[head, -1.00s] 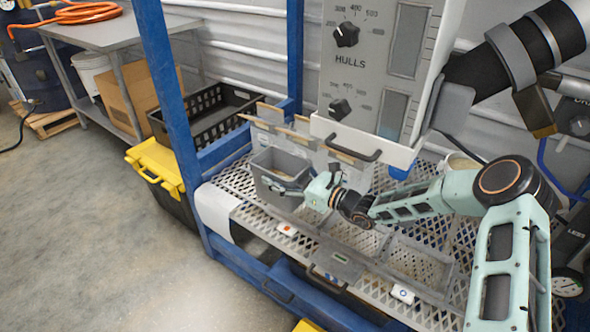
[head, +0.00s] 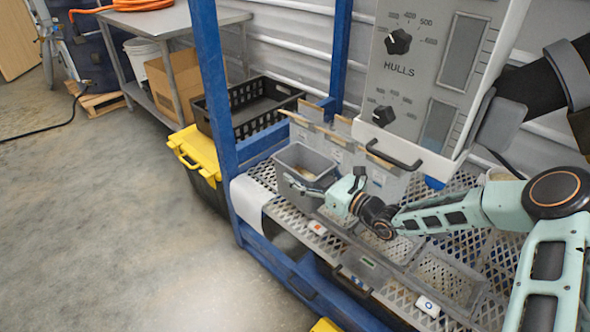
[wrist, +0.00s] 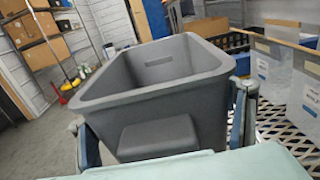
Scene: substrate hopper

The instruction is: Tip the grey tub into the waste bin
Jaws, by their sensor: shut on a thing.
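The grey tub (head: 301,160) is upright at the left end of the metal mesh shelf. I cannot tell whether it rests on the mesh or is just above it. A little pale brown material shows inside it in the head view. In the wrist view the tub (wrist: 158,137) fills the middle, its far inner wall bare and its floor hidden. My gripper (head: 327,190) is shut on the near side of the tub, with a finger on each side of a block on its wall in the wrist view (wrist: 163,130). I cannot make out a waste bin for certain.
A blue post (head: 216,110) stands left of the tub. Beyond it are a yellow-lidded black box (head: 193,152) and a black crate (head: 232,122). The hulls dispenser (head: 425,75) hangs above right. Clear dividers (head: 380,182) stand behind. Open floor (head: 110,210) lies left.

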